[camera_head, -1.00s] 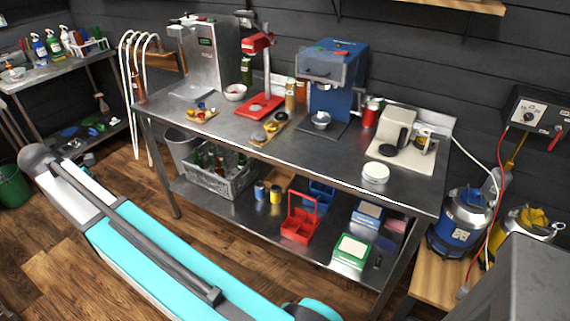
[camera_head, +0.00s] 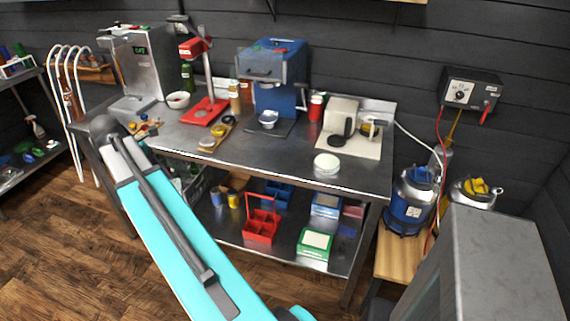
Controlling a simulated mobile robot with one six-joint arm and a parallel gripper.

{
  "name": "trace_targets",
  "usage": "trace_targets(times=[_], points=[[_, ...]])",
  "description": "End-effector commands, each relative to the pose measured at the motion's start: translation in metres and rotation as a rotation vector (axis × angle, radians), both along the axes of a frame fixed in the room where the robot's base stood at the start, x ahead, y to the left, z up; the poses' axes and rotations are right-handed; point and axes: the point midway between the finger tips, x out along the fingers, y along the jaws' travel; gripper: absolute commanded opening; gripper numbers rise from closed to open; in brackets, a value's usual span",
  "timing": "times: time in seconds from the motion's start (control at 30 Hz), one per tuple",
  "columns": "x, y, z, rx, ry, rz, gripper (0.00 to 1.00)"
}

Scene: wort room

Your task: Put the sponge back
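I cannot make out a sponge for certain in this view. Small items lie on the far-left lower shelf (camera_head: 12,182), among them green and blue ones, too small to tell apart. My turquoise and white arm reaches from the bottom middle up to the left, its dark round joint in front of the left end of the steel table (camera_head: 255,160). My gripper is not in view, so whether it holds anything is hidden.
The table bears a steel machine (camera_head: 140,65), a red stand (camera_head: 205,110), a blue machine (camera_head: 275,75) and a white round container (camera_head: 327,163). A red carrier (camera_head: 262,222) and a green box (camera_head: 314,243) stand on its lower shelf. Wooden floor lies open at left.

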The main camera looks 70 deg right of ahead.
Motion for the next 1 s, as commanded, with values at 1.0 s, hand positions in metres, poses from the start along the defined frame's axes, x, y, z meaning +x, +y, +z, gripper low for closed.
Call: trace_targets(times=[1.0], points=[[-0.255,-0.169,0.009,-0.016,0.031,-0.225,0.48]])
